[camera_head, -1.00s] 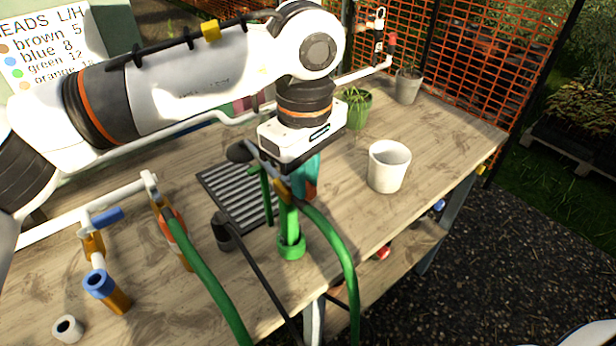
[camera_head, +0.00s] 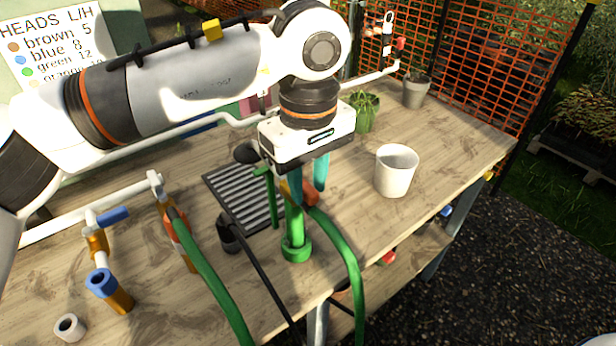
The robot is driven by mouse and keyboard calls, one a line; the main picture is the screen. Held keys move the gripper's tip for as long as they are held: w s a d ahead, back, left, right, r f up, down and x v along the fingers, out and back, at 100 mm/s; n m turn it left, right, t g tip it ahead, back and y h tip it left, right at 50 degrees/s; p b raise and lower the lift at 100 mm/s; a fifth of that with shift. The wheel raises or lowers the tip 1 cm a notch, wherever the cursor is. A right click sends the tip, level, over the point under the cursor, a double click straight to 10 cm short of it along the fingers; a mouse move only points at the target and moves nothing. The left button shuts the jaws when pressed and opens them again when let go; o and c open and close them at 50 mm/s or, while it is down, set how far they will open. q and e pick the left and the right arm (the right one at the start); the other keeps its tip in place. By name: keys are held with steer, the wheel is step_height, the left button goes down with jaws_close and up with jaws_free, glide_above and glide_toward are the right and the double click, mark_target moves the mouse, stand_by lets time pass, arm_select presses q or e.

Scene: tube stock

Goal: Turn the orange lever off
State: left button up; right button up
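My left gripper (camera_head: 309,183) points down over the middle of the bench. Its two teal fingers stand apart, with a gap between them. An orange-red piece (camera_head: 311,194), which looks like the orange lever, shows low between and behind the fingers. The gripper partly hides it, so I cannot tell whether a finger touches it. A green upright pipe (camera_head: 294,222) with a green collar stands just in front of the gripper, beside a brass fitting (camera_head: 284,188) and a green hose (camera_head: 345,250).
A blue lever (camera_head: 113,216) and an orange fitting with a green hose (camera_head: 205,262) stand at left. A ribbed dark tray (camera_head: 225,185) lies behind the green pipe. Bare bench lies around the cup.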

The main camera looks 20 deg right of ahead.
mark_target(308, 188)
arm_select(q)
steer(key=shift+o, duration=0.7)
step_height(308, 188, up, 12)
stand_by(0.4)
